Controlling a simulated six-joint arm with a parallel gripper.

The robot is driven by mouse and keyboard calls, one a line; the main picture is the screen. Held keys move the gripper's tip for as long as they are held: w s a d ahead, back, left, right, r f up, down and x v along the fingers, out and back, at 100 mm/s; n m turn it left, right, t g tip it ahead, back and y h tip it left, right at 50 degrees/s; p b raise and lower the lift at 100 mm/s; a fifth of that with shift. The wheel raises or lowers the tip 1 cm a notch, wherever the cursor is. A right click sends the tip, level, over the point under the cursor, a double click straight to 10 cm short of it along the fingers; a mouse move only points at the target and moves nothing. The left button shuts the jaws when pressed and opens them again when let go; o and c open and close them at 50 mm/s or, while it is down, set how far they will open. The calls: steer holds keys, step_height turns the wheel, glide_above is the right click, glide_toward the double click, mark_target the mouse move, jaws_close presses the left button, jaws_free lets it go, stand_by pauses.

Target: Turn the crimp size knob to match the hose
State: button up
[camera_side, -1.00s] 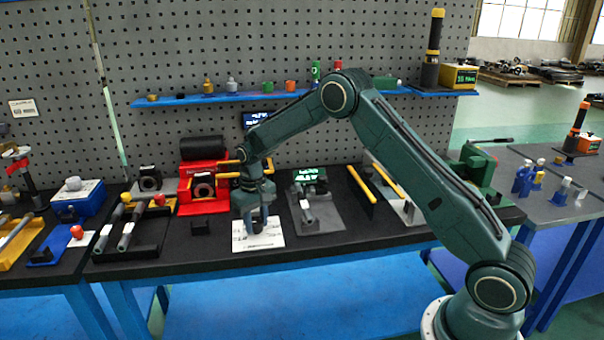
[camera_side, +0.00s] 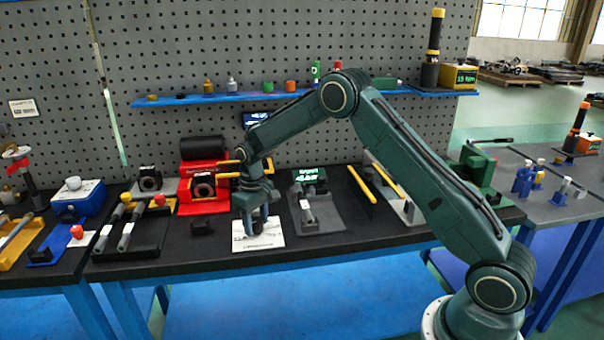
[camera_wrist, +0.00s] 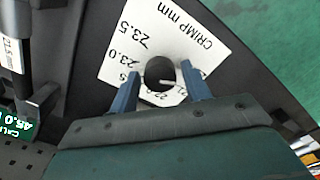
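The crimp knob (camera_wrist: 159,71) is a small black round knob with a pale pointer line, on a white dial plate (camera_wrist: 190,35) marked "CRIMP mm". 23.5 and 23.0 are readable; the lower numbers are partly hidden by my gripper. The plate (camera_side: 272,239) lies at the bench front in the side view. My gripper (camera_wrist: 160,70) is low over the dial, its blue fingers on either side of the knob with visible gaps. In the side view my gripper (camera_side: 256,230) hides the knob. A dark hose piece with a white tag (camera_wrist: 14,50) lies at the left; its number is unclear.
The red crimping machine (camera_side: 202,168) stands behind left of the dial. A grey fixture (camera_side: 325,217) with a green display (camera_side: 309,175) is to its right. Yellow bars (camera_side: 361,184) lie farther right.

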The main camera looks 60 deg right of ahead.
mark_target(256, 221)
steer(key=shift+o, duration=0.5)
step_height(256, 221, up, 14)
stand_by(0.6)
